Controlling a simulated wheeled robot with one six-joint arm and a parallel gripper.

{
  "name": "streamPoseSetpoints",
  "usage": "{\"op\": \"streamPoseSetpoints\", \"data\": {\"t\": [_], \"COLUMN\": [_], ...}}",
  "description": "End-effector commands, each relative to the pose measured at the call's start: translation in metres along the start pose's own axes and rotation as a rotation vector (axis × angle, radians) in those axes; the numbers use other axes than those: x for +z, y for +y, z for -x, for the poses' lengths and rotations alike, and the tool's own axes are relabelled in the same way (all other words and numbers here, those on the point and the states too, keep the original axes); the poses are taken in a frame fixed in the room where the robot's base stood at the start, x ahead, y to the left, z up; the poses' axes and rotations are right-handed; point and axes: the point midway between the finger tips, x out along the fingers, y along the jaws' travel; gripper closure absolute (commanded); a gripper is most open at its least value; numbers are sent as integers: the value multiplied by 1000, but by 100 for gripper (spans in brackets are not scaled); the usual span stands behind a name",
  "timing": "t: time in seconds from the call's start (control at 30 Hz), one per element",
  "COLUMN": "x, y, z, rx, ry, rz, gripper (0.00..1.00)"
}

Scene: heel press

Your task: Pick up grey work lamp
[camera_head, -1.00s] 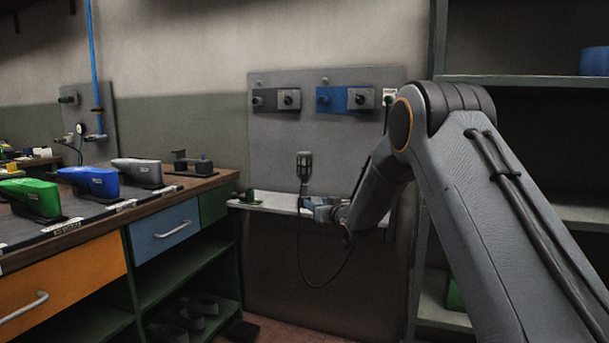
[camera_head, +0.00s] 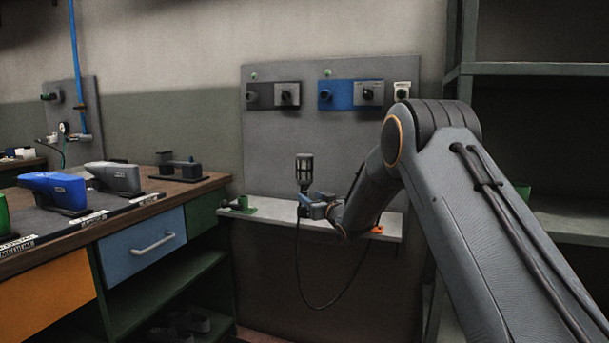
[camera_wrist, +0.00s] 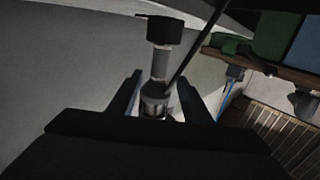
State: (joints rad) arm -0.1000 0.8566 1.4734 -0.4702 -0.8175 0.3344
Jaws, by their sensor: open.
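The grey work lamp (camera_head: 304,170) stands upright over the light wall shelf in the head view, its caged head up and a dark cable hanging below. My gripper (camera_head: 312,207) is at the lamp's lower part, which it partly hides. In the wrist view the lamp (camera_wrist: 159,68) runs between the two spread fingers of my gripper (camera_wrist: 160,85). The jaws are open, with a finger on each side. I cannot tell whether either finger touches the lamp.
The light shelf (camera_head: 275,215) carries a green-based fixture (camera_head: 240,204) at left and an orange item (camera_head: 377,230) at right. Switch boxes (camera_head: 350,95) hang on the panel behind. A workbench (camera_head: 190,190) stands left, and a tall rack (camera_head: 555,69) stands right.

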Motion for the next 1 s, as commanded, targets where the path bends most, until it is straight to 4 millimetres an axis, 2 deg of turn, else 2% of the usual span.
{"op": "streamPoseSetpoints", "data": {"t": [0.53, 0.67, 0.9, 1.0], "x": [0, -1, -1, -1], "y": [3, 3, 3, 3], "z": [-61, -68, -69, -69], "rx": [0, 0, 0, 1], "ry": [0, 0, -1, -1], "rz": [1, -1, -1, -1], "gripper": [55, 55, 55, 70]}}
